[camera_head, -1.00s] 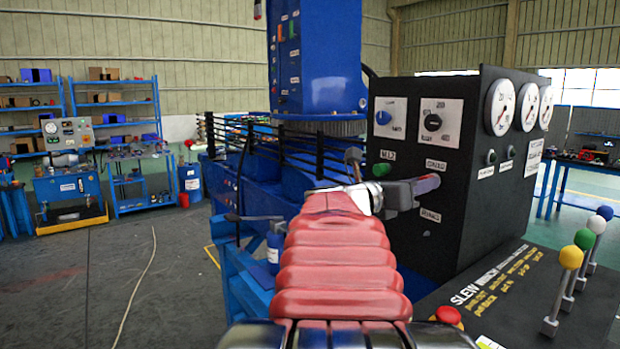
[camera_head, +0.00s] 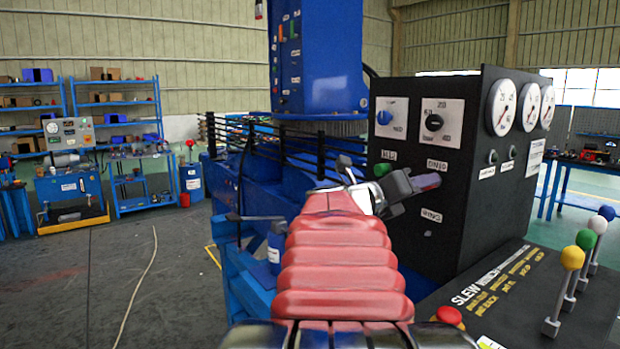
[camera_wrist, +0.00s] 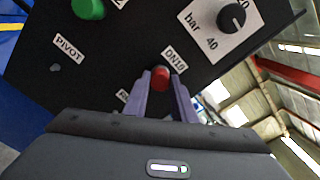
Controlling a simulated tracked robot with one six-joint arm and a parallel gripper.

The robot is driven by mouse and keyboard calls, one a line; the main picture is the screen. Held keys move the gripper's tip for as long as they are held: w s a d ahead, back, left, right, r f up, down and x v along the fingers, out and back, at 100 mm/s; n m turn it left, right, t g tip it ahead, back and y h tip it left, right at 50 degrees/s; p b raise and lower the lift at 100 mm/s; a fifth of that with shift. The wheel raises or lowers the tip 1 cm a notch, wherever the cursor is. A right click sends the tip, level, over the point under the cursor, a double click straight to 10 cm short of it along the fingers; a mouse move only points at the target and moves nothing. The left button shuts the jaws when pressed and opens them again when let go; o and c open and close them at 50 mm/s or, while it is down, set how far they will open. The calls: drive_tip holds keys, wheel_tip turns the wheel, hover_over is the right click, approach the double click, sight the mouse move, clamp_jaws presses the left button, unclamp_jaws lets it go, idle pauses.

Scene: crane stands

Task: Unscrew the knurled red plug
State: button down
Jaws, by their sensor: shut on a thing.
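The red plug (camera_wrist: 160,77) shows in the wrist view as a small round red end on the black panel, just below the DN10 label. My gripper (camera_wrist: 162,92) is shut on it, with one purple finger on each side. In the head view my gripper (camera_head: 428,182) reaches the face of the panel from the left. The plug is hidden there behind the fingers. The knurling is too small to make out, and I cannot tell how far the plug stands out.
The black panel (camera_head: 455,235) carries a green cap (camera_head: 382,170), a blue knob (camera_head: 384,117), a black knob (camera_head: 433,122) and gauges (camera_head: 503,106). Levers with coloured balls (camera_head: 572,257) and a red button (camera_head: 449,316) stand at the lower right. A blue crane column (camera_head: 320,60) stands behind.

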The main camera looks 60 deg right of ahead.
drive_tip(key=shift+f, duration=0.15)
drive_tip(key=shift+n, duration=2.6)
drive_tip(key=c, duration=1.4)
unclamp_jaws()
drive_tip(key=shift+r, duration=0.2)
drive_tip(key=shift+c, duration=0.7)
drive_tip(key=shift+m, duration=2.7)
